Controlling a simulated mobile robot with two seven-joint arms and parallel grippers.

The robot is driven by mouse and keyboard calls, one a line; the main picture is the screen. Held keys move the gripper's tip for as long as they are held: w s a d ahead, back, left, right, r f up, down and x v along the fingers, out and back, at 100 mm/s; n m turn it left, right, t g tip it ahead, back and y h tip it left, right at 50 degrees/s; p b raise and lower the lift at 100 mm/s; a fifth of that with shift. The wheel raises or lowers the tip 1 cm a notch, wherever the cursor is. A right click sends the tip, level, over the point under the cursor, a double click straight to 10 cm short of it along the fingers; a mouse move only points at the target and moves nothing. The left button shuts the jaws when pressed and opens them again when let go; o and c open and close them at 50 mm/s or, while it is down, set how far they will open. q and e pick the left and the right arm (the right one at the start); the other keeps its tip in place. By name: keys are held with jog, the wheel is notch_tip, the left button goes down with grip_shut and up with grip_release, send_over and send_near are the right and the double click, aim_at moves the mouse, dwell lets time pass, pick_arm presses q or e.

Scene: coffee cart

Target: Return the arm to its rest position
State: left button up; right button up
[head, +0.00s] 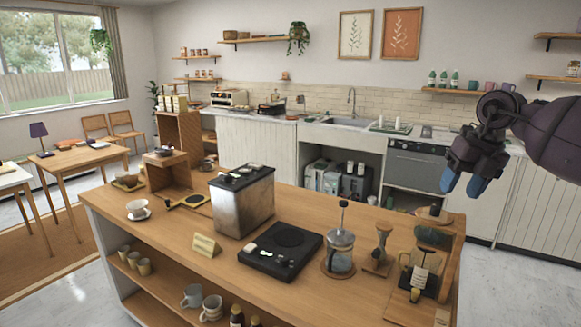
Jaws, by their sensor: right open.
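My right gripper (464,184) is raised at the right, above and behind the right end of the wooden cart in the picture. Its blue-tipped fingers point down and are apart, with nothing between them. My right arm (551,137) comes in from the right edge. The gripper touches nothing that I can see. My left gripper is out of the picture.
The wooden cart (215,271) fills the foreground. It bears a metal box (243,203), a black hot plate (279,250), a French press (340,252) and a glass carafe (419,277). A counter with a sink (338,124) runs along the back wall. Open floor lies between.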

jog(key=a+r+m+t+y, duration=0.1)
jog(key=a+r+t+y, duration=0.2)
jog(key=a+y, duration=0.65)
jog(key=a+r+t+y, duration=0.35)
jog(key=a+y, duration=0.25)
jog(key=a, duration=0.7)
jog(key=s+d+f+m+t+h, duration=0.2)
jog(key=d+f+m+t+h, duration=0.15)
jog(key=f+m, duration=0.5)
jog(key=s+d+f+m+t+h, duration=0.25)
jog(key=f+m+h, duration=0.25)
jog(key=f+m, duration=0.4)
jog(key=s+d+f+m+t+h, duration=0.1)
jog(key=d+f+m+t+h, duration=0.25)
jog(key=f+m, duration=0.5)
jog(key=s+d+f+m+g+h, duration=0.2)
jog(key=s+f+m+g+h, duration=0.1)
jog(key=s+f, duration=0.9)
jog(key=s+d+f+m+g+h, duration=0.3)
jog(key=s+f+m, duration=0.1)
jog(key=s+f, duration=0.9)
jog(key=shift+s+d, duration=0.35)
jog(key=shift+s, duration=0.2)
